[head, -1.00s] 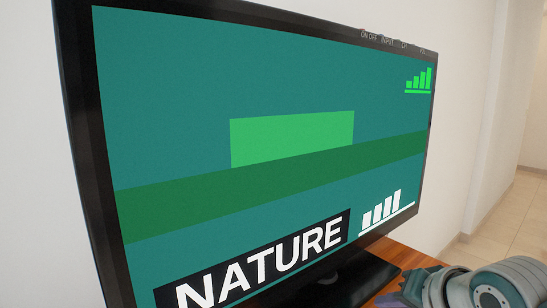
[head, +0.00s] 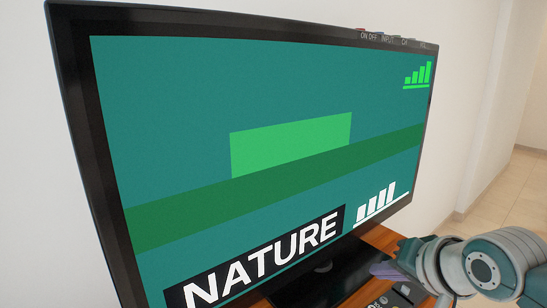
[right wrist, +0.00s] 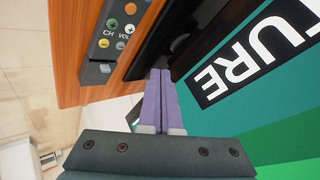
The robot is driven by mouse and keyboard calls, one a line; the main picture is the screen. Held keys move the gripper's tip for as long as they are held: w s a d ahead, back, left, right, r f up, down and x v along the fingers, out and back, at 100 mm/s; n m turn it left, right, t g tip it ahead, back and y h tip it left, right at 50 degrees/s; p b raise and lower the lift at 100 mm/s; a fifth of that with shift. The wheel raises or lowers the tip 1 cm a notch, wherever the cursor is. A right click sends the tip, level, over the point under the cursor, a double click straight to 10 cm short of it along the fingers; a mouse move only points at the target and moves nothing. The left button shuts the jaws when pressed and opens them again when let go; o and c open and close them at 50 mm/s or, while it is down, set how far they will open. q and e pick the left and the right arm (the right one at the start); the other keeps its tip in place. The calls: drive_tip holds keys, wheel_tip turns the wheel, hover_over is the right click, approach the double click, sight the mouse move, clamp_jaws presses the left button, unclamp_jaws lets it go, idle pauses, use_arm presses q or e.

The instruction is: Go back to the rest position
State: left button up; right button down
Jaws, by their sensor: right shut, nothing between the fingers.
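My right gripper (head: 384,270) is at the lower right of the head view, in front of the television's lower right corner. Its purple fingers also show in the right wrist view (right wrist: 159,75), pressed together with nothing between them. The television (head: 75,110) has a dark frame and a teal screen with the word NATURE and signal bars. The fingers point toward its dark stand (head: 320,285), and I cannot tell if they touch it. My left gripper is not in view.
A dark control box (right wrist: 95,50) with coloured buttons and CH and VOL labels sits on the wooden tabletop (right wrist: 68,45), close to my right fingers. A white wall (head: 25,150) stands behind the television. Tiled floor (head: 505,195) is open at the right.

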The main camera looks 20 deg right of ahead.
drive_tip(key=s+a+r+n+g+p, duration=0.1)
drive_tip(key=s+a+r+n+g, duration=0.2)
drive_tip(key=s, duration=0.6)
drive_tip(key=s+a+r+n+g+p, duration=0.1)
drive_tip(key=s+a+r+n+p, duration=0.2)
drive_tip(key=s, duration=0.5)
drive_tip(key=s+a+r+n+g, duration=0.2)
drive_tip(key=s+a+n, duration=0.25)
drive_tip(key=s, duration=0.45)
wheel_tip(320, 180, up, 38)
drive_tip(key=p, duration=3.8)
drive_tip(key=shift+d+f+n+y, duration=0.15)
drive_tip(key=shift+d+n+y, duration=0.15)
drive_tip(key=shift+d+n, duration=0.15)
